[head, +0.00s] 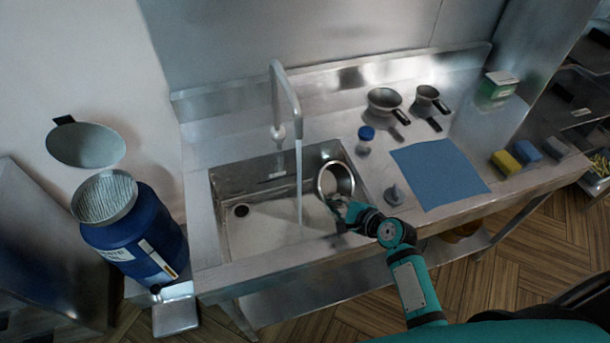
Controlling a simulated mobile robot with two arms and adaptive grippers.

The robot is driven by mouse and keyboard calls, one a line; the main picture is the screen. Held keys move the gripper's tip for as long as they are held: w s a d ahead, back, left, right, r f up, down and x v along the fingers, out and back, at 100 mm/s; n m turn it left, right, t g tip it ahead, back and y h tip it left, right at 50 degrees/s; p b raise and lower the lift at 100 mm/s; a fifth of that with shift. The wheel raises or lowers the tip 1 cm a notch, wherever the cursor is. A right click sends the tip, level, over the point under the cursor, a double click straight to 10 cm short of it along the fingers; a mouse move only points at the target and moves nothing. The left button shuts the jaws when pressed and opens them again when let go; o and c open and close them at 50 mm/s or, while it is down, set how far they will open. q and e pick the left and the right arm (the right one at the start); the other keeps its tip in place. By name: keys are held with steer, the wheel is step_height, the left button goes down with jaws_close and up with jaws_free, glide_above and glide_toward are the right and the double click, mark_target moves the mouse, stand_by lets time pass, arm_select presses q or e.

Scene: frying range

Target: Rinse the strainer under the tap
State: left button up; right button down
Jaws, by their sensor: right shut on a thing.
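The tap (287,95) stands behind the sink, and a stream of water (299,185) falls from its spout into the basin. My right gripper (338,208) is over the right part of the sink, shut on a round metal strainer (323,181). The strainer is tilted, with its round opening showing, close to the basin's right wall. It is to the right of the water stream and apart from it in the picture. The gripper's fingers partly hide its lower edge and handle. My left gripper is out of view.
The sink (262,222) is otherwise empty, with a drain at left. To the right lie a blue mat (440,173), a blue-capped bottle (365,140), a grey stopper-like item (394,196), two handled pans (384,100) and sponges (506,162). A blue drum (135,235) stands left.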

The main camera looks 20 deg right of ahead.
steer(key=shift+s+f, duration=0.25)
steer(key=shift+f, duration=0.05)
steer(key=s+d+r, duration=0.3)
steer(key=r, duration=0.1)
steer(key=shift+s+r, duration=0.25)
steer(key=shift+s, duration=0.1)
stand_by(0.5)
